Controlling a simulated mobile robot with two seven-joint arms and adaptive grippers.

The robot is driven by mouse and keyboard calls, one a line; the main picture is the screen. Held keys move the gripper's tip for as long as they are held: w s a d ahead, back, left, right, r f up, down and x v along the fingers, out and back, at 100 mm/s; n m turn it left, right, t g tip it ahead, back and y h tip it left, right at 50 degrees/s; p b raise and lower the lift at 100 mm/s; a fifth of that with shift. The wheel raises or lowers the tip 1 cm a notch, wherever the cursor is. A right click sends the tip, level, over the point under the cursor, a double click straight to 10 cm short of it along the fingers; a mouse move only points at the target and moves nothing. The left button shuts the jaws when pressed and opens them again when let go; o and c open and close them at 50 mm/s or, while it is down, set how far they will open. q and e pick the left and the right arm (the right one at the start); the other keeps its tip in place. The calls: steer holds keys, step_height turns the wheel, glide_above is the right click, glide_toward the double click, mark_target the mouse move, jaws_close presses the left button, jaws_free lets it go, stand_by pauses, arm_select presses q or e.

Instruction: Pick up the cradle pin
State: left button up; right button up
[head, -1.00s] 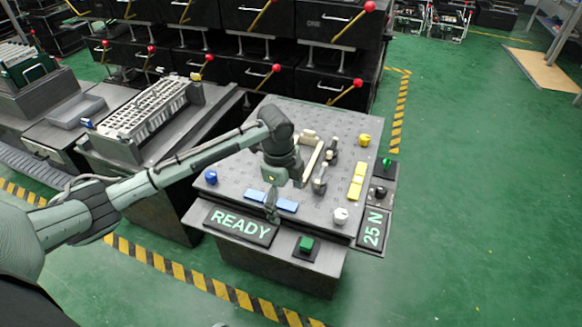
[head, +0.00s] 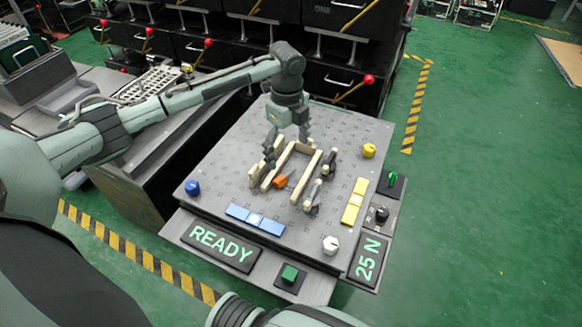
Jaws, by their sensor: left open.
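A cradle of beige bars (head: 306,178) stands on the grey perforated plate (head: 238,180). A small orange piece (head: 281,182) lies between the bars; I cannot tell for sure whether it is the cradle pin. My left gripper (head: 287,148) is open and points down over the back left part of the cradle. One finger is close to the left beige bars; I cannot tell whether it touches them. The gripper hides part of the cradle's back. My right gripper is not in view.
Two dark lever clamps (head: 313,196) stand right of the cradle. A READY panel (head: 220,247) and green button (head: 289,274) are at the front. Black drawers with red-knobbed levers (head: 351,90) stand behind.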

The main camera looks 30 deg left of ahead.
mark_target(285, 176)
arm_select(q)
steer(key=shift+f, duration=0.45)
steer(key=shift+s+f, duration=0.3)
steer(key=shift+f, duration=0.5)
steer(key=f, duration=0.4)
steer(key=shift+s+a+f+b, duration=0.1)
steer(key=shift+a+b, duration=0.1)
steer(key=shift+b, duration=0.2)
steer(key=shift+f, duration=0.45)
steer(key=shift+r, duration=0.1)
steer(key=c, duration=1.7)
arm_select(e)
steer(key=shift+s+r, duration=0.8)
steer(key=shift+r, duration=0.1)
arm_select(q)
steer(key=shift+c, duration=0.2)
